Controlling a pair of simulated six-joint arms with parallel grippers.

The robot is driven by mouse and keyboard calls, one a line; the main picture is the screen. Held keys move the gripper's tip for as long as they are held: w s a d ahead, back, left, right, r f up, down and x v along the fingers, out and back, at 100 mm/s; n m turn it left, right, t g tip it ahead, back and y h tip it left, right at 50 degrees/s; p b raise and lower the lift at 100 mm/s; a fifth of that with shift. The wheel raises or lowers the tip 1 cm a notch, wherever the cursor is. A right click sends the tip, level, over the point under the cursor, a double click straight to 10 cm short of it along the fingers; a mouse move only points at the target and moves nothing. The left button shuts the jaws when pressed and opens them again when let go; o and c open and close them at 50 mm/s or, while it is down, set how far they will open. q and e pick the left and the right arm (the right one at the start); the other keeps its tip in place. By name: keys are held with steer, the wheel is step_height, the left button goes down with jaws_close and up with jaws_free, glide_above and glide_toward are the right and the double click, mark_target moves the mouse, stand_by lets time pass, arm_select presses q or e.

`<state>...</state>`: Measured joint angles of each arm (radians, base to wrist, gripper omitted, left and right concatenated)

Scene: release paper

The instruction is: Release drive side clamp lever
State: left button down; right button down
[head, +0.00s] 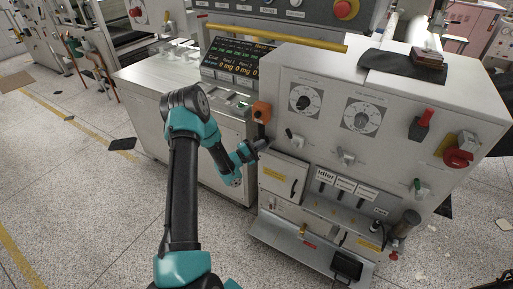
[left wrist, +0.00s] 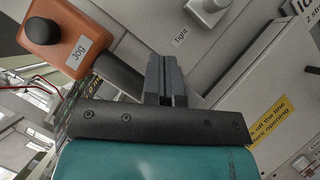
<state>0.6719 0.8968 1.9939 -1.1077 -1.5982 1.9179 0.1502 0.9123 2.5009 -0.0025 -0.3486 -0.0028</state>
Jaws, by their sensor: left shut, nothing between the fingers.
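My left gripper (head: 262,144) is at the left edge of the machine's front panel, empty, its fingers together. It also shows in the left wrist view (left wrist: 165,75), pointing at the pale panel (left wrist: 220,45). A small lever (head: 293,136) with a pale base sits on the panel just right of the gripper, apart from it. Another lever (head: 345,157) is further right. I cannot read which lever is the drive side clamp.
An orange Jog box (head: 262,111) juts out close above the gripper; it also shows in the left wrist view (left wrist: 60,42). Two dials (head: 306,97), a red-handled switch (head: 421,123) and a red knob (head: 458,158) are on the panel. Open floor (head: 80,200) lies left.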

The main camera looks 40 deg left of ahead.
arm_select(q)
steer(key=w+d+r, duration=0.3)
steer(key=w+d, duration=0.2)
steer(key=w, duration=0.1)
steer(key=shift+d+r, duration=0.15)
steer(key=shift+r, duration=0.1)
steer(key=shift+w, duration=0.1)
